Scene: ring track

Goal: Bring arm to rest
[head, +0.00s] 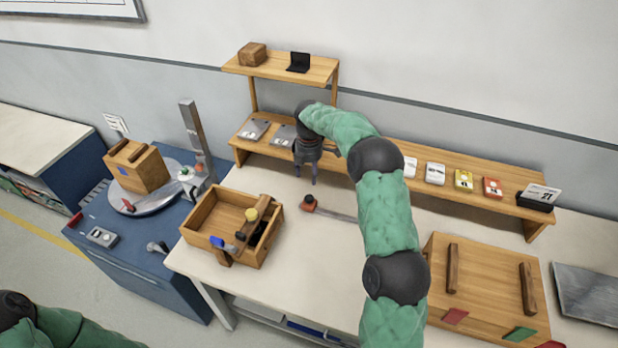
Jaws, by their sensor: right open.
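My right arm reaches in from the lower right across the table. Its gripper (307,172) is open and points down above the back of the white table (200,262), in front of the wooden shelf. I see nothing between its fingers. A flat tool with a red-brown end (309,203) lies on the table just in front of the gripper, partly hidden by my arm. My left arm shows only as a green and black part at the lower left corner; its gripper is out of view.
An open wooden tray (200,217) holding tools stands left of my right arm. A wooden box with two handles (470,300) is at the right. The long shelf (385,170) carries several small packs. A blue cabinet (140,255) with a round turntable stands left.

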